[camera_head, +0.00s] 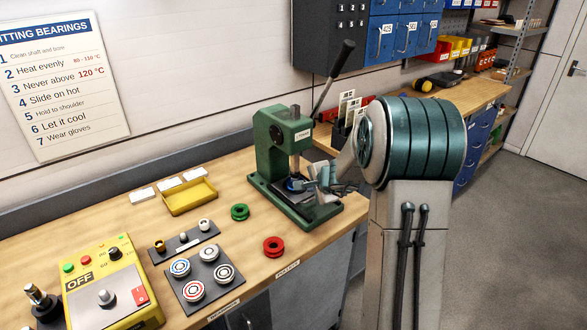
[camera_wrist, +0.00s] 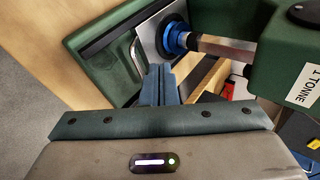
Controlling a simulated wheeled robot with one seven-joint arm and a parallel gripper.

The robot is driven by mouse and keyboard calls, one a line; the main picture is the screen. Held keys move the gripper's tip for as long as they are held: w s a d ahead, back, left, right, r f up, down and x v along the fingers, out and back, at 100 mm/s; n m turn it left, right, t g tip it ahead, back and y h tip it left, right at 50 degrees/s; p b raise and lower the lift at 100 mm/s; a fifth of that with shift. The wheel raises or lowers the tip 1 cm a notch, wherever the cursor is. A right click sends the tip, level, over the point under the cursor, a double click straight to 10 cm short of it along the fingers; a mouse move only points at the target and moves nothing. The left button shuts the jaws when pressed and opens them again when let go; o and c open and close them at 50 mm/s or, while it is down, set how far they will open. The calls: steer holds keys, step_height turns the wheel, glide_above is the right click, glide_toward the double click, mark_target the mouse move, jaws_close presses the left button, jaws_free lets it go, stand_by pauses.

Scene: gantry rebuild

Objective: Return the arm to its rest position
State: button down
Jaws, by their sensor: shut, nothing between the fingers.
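My arm reaches in from the right of the head view toward the green press (camera_head: 270,150), its upper part hiding the bench behind it. My gripper (camera_head: 318,178) is low beside the press's ram, partly hidden by my own wrist. In the wrist view my gripper (camera_wrist: 158,70) has its two blue-grey fingers together with nothing between them. The fingertips point at the press's base plate (camera_wrist: 150,30). A blue ring (camera_wrist: 175,38) sits under the steel ram (camera_wrist: 222,46), just beyond the fingertips. Whether the fingers touch the press, I cannot tell.
The press's lever (camera_head: 333,75) rises beside my arm. A green ring (camera_head: 240,212) and a red ring (camera_head: 273,247) lie on the bench. A yellow tray (camera_head: 190,198), a pad with several round parts and a yellow control box (camera_head: 108,285) stand left. Open floor (camera_head: 530,230) lies right.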

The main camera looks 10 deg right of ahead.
steer(key=s+a+r+n+g+y, duration=0.1)
steer(key=s+a+r+n, duration=0.45)
steer(key=s, duration=0.25)
steer(key=s+a+r+n+g+y, duration=0.1)
steer(key=s+a+r+n+y, duration=0.1)
steer(key=s+a+r+n, duration=0.4)
steer(key=s+d+f+n+g+h, duration=0.1)
steer(key=s+n+h, duration=0.1)
steer(key=s, duration=0.9)
steer(key=s+d+f+n+g+h, duration=0.1)
steer(key=s+n+g+h, duration=0.1)
steer(key=s, duration=0.9)
steer(key=shift+d+g+h, duration=0.3)
steer(key=shift+d, duration=0.05)
